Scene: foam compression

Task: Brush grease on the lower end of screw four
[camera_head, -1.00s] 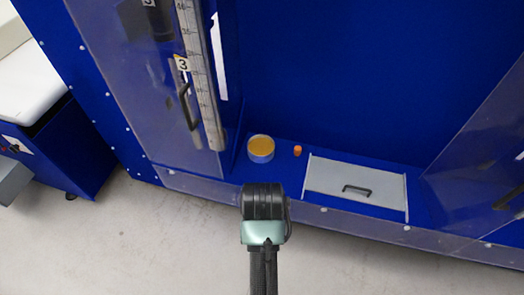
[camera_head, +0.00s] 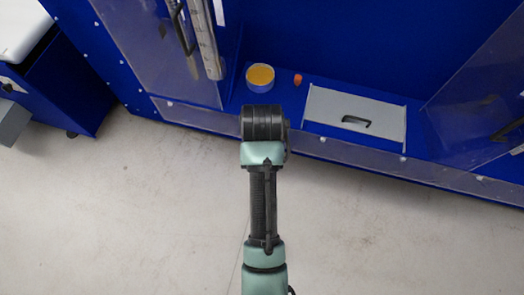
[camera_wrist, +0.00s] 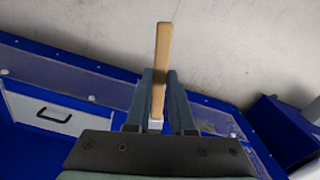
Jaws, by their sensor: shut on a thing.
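A brush with a wooden handle (camera_wrist: 162,60) is between the fingers of my gripper (camera_wrist: 160,76), which is shut on it. Its pale lower part shows low between the fingers; the bristles are hidden. In the head view my wrist hides the fingers and the brush. A round tin of yellow-orange grease (camera_head: 260,77) stands on the blue ledge, just beyond my wrist. No screw can be made out as screw four; a long grey graduated column (camera_head: 207,40) shows at the upper left, its upper part cut off.
A grey panel with a black handle (camera_head: 355,118) is farther right. Clear doors (camera_head: 160,55) with handles flank the blue cabinet on both sides. The concrete floor in front is clear.

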